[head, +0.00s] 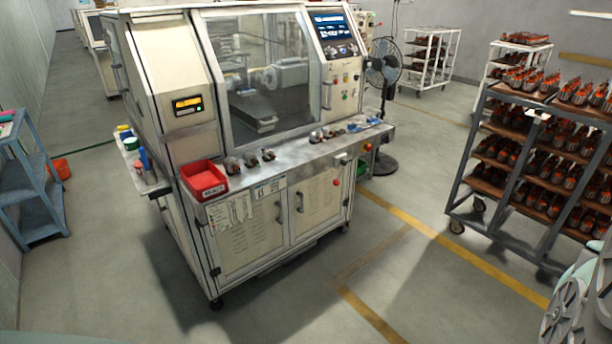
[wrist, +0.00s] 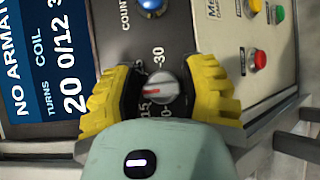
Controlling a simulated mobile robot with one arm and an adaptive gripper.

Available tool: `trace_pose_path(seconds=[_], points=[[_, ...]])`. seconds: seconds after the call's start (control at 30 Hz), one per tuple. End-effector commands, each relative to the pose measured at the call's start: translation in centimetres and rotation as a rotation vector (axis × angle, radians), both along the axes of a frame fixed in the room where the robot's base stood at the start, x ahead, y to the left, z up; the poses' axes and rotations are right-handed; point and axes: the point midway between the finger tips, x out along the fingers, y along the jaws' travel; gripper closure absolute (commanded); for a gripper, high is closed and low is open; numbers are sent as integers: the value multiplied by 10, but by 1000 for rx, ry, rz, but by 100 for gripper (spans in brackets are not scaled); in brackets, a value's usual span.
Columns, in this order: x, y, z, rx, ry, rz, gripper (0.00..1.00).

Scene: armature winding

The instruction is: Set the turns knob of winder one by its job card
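In the wrist view a grey round knob (wrist: 161,88) with a red mark sits on a panel with a number scale, on which 30 is readable. Its red mark lies roughly crosswise in the picture. My gripper (wrist: 165,92) has its yellow fingers on both sides of the knob. They look open, with dark gaps beside the knob. The display (wrist: 45,70) reads TURNS 20, COIL 0/12 and part of NO ARMATURE. In the head view a winder (head: 255,90) has a control panel (head: 335,40) and paper cards (head: 230,210), too small to read. My gripper does not show there.
In the wrist view a blue button (wrist: 151,4) and a red button (wrist: 257,60) are close to the fingers. In the head view a red bin (head: 204,182) and small parts lie on the winder's ledge.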

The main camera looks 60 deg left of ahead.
Motion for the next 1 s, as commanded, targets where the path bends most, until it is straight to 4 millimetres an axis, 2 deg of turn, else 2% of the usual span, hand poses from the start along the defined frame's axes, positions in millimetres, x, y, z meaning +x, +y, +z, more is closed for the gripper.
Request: trace_pose_path(seconds=[0.03, 0.2, 0.57, 1.0], points=[[0, 0, 0, 0, 0, 0, 52], [0, 0, 0, -1, 0, 1, 34], [4, 5, 3, 1, -1, 3, 34], [45, 60, 39, 5, -3, 3, 34]])
